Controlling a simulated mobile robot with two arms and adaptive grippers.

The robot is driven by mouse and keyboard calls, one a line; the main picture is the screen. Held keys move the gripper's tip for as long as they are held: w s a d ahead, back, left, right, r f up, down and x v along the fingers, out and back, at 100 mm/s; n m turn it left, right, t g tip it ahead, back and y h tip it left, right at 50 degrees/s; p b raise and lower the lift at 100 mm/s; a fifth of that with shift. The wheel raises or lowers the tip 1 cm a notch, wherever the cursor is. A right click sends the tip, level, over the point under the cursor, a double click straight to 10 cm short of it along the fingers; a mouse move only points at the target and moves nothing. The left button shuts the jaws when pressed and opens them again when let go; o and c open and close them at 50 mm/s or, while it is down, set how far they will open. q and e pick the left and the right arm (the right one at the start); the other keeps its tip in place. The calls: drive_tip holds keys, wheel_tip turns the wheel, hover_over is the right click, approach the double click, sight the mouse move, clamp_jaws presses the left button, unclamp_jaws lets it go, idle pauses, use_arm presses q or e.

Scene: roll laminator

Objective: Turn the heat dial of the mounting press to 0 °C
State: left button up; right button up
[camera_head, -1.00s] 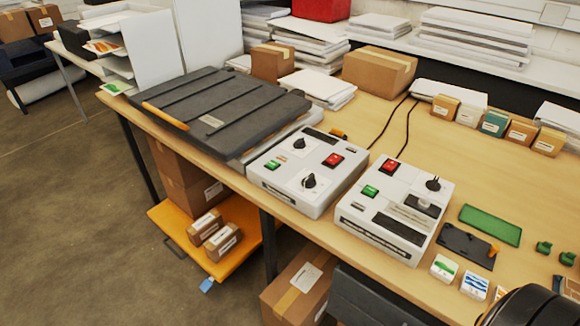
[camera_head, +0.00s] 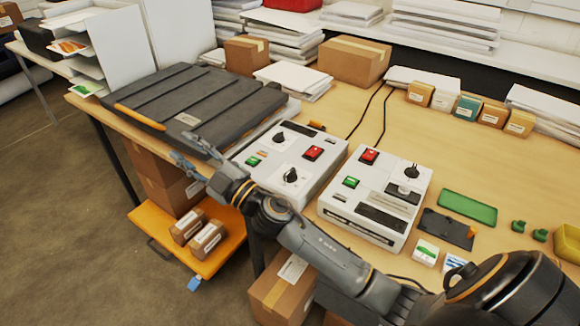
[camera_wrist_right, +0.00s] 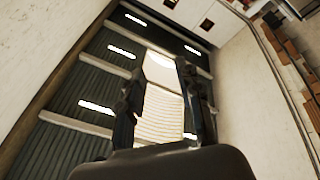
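The mounting press has a dark grey ribbed lid (camera_head: 195,100) with an orange handle bar (camera_head: 139,117) on the table's left part. Beside it stands a white control box (camera_head: 318,174) with two black dials, a rear one (camera_head: 279,138) and a front one (camera_head: 291,175), and a red switch (camera_head: 313,152). Their markings are too small to read, so I cannot tell which dial is for heat. My right gripper (camera_head: 183,166) is left of this box by the table's front edge, apart from the dials. Its fingers stand apart and empty in the right wrist view (camera_wrist_right: 160,105). My left gripper is out of view.
A second white box (camera_head: 338,207) with one black dial (camera_head: 411,171) stands to the right. A green pad (camera_head: 468,207) and a dark plate (camera_head: 447,229) lie beyond it. Cardboard boxes and paper stacks line the back. An orange cart (camera_head: 212,262) stands below the table's front edge.

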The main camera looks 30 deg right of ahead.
drive_tip(key=w+a+r+n+g+y, duration=0.1)
drive_tip(key=a+n+g+y, duration=0.5)
drive_tip(key=n, duration=0.3)
drive_tip(key=g+h, duration=1.4)
drive_tip(key=h, duration=0.1)
hover_over(290, 171)
wheel_tip(290, 171, down, 6)
drive_tip(key=shift+m, duration=0.3)
wheel_tip(290, 171, down, 12)
drive_tip(key=p, duration=0.3)
drive_tip(key=shift+f, duration=0.25)
